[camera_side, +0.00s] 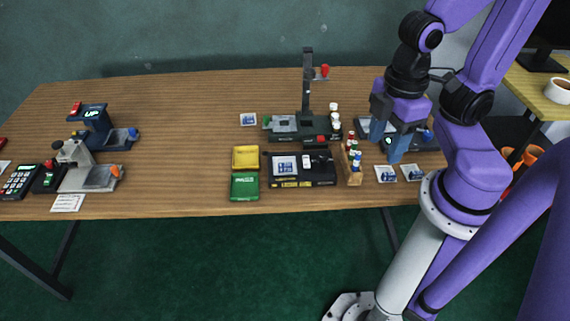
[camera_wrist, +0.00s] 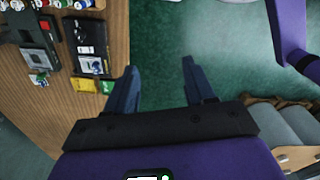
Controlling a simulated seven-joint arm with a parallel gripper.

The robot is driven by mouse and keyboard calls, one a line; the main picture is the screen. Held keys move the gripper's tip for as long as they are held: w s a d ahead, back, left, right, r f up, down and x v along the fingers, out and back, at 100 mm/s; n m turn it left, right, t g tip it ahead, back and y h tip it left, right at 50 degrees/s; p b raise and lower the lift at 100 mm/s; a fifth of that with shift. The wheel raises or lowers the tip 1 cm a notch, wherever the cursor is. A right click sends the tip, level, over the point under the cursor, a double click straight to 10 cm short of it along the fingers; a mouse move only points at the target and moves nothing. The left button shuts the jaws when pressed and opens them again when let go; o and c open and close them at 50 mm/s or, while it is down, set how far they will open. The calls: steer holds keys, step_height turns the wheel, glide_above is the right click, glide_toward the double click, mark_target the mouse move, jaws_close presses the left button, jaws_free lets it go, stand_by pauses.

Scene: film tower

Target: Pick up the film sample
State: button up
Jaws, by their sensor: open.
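I cannot tell which piece is the film sample. Small blue-and-white squares lie at several spots in the side view: one on the table (camera_side: 248,119) left of the tower, one on the black tray device (camera_side: 284,166), and two near the right front, a left one (camera_side: 386,174) and a right one (camera_side: 411,172). My gripper (camera_side: 396,156) points down near the right front pair, its height above the table unclear. In the wrist view my gripper (camera_wrist: 160,68) has its fingers spread, with only green floor between them. The black device's square (camera_wrist: 90,65) also shows there.
The dark tower (camera_side: 308,85) stands behind the black device. Yellow (camera_side: 245,157) and green (camera_side: 244,186) boxes sit left of it. A wooden bottle rack (camera_side: 353,165) stands just left of my gripper. A microscope-like device (camera_side: 88,165) is far left. The table between is clear.

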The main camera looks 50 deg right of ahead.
steer(key=shift+w, duration=0.1)
steer(key=m, duration=0.4)
glide_above(285, 165)
steer(key=f, duration=1.9)
steer(key=shift+s, duration=0.3)
steer(key=shift+w+d+f, duration=0.1)
steer(key=shift+w+f, duration=0.1)
steer(key=shift+f, duration=1.2)
steer(key=shift+w+f, duration=0.15)
steer(key=shift+f, duration=1.2)
jaws_close()
